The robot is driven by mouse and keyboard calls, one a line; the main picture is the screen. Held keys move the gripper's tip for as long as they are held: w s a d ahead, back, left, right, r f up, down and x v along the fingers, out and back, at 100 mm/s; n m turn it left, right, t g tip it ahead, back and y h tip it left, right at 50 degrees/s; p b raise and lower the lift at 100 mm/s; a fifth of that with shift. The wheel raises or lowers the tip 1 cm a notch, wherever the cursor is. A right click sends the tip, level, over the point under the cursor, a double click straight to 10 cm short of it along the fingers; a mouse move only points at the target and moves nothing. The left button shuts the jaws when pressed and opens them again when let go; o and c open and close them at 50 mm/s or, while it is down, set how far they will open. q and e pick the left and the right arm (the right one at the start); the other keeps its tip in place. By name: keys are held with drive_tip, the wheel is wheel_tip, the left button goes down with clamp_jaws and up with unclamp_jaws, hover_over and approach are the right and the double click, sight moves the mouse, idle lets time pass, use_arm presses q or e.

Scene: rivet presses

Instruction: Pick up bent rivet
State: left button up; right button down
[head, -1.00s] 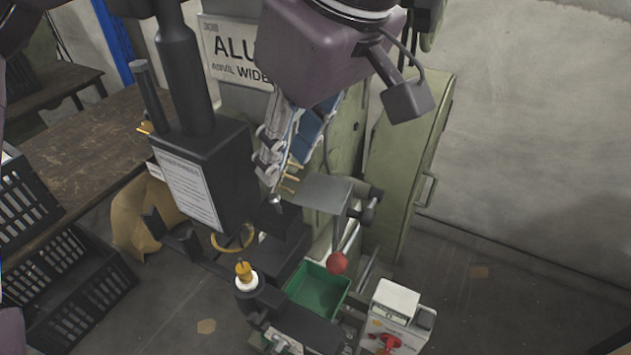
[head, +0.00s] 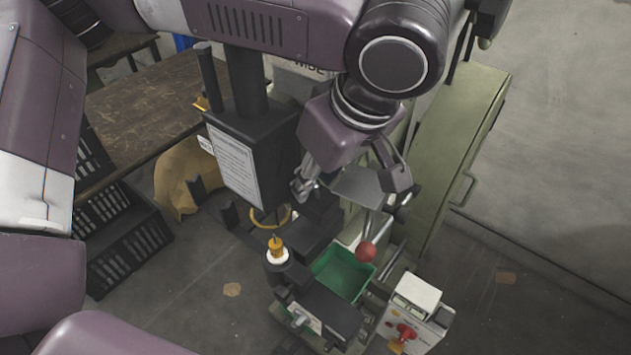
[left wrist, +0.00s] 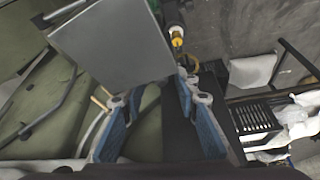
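I cannot make out a clearly bent rivet. Small golden pins (left wrist: 101,98) show beside the left finger in the left wrist view. My right gripper is not in view.
The black press head (head: 240,155) is close left of my gripper. The grey plate (head: 357,187) and red-knobbed lever (head: 366,252) are below right. A green tray (head: 343,271) and a switch box (head: 408,312) lie lower. A green cabinet (head: 450,160) stands at right.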

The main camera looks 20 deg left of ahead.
use_arm(q)
drive_tip(key=shift+w+a+f, duration=0.2)
drive_tip(key=shift+f, duration=0.25)
drive_tip(key=shift+d, duration=0.15)
drive_tip(key=shift+c, duration=0.3)
drive_tip(key=c, duration=0.7)
drive_tip(key=shift+r, duration=0.2)
